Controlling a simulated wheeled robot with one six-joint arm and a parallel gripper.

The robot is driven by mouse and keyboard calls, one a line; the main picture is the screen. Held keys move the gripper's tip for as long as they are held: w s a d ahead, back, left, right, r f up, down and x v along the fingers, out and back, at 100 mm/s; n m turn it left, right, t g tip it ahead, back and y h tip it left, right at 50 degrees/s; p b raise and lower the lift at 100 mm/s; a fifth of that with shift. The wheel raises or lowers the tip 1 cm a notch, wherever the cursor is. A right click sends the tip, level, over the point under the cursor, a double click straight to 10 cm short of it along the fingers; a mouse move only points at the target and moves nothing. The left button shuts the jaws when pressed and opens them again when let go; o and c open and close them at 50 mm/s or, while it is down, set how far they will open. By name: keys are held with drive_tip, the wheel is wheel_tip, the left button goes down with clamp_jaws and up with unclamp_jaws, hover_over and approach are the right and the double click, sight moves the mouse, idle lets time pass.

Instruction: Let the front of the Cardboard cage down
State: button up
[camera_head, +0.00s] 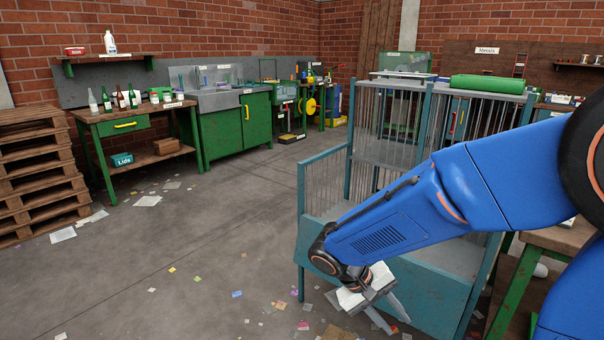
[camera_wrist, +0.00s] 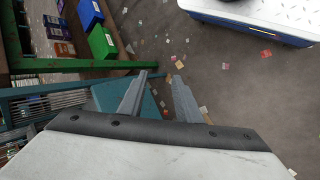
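The cage (camera_head: 363,150) is a teal metal frame with barred sides, standing at centre right in the head view. Its front (camera_head: 425,290) is a solid teal lower panel that stands upright, partly hidden behind my blue arm. My gripper (camera_head: 388,322) hangs low in front of this panel, tilted downward. In the wrist view my gripper (camera_wrist: 159,76) has its two grey fingers apart, with a gap between them. Teal cage parts (camera_wrist: 40,92) show to the left of and behind the fingers. I cannot tell whether a finger touches the panel. No cage label is readable.
A wooden table (camera_head: 545,242) stands close to the cage on the right. A green roll (camera_head: 487,83) lies at the cage top. Green and blue bins (camera_wrist: 103,43) show in the wrist view. The floor on the left is open, with scattered paper scraps and stacked pallets (camera_head: 38,175).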

drive_tip(key=s+d+r+m+t+y, duration=0.1)
drive_tip(key=s+d+r+t+y, duration=0.4)
drive_tip(key=s+r, duration=0.6)
drive_tip(key=shift+s+d+r+m+t+y, duration=0.3)
drive_tip(key=shift+s+d+y, duration=0.65)
drive_tip(key=shift+d+y, duration=0.25)
